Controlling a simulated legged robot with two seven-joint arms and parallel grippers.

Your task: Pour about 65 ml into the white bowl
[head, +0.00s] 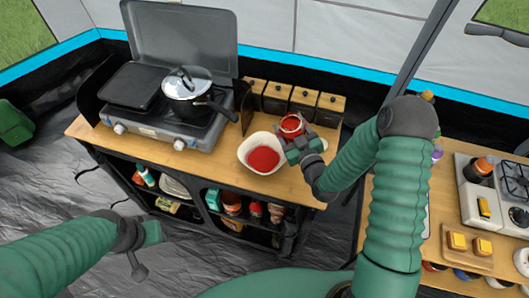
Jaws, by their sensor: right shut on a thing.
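The white bowl (246,152) stands on the wooden counter, right of the stove. Red contents (264,159) cover its inner bottom. My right gripper (293,138) is at the bowl's right side, shut on a red container (291,124). The container's open top shows red inside; the gripper hides its lower part. I cannot tell whether it touches the counter, and I see no stream between it and the bowl. My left gripper (150,234) is at the lower left, away from the counter; its finger opening does not show clearly.
A camping stove (165,120) with a lidded pot (190,92) stands left of the bowl. Bare counter (215,165) shows left of the bowl. A second table (385,205) with a burner is at the right.

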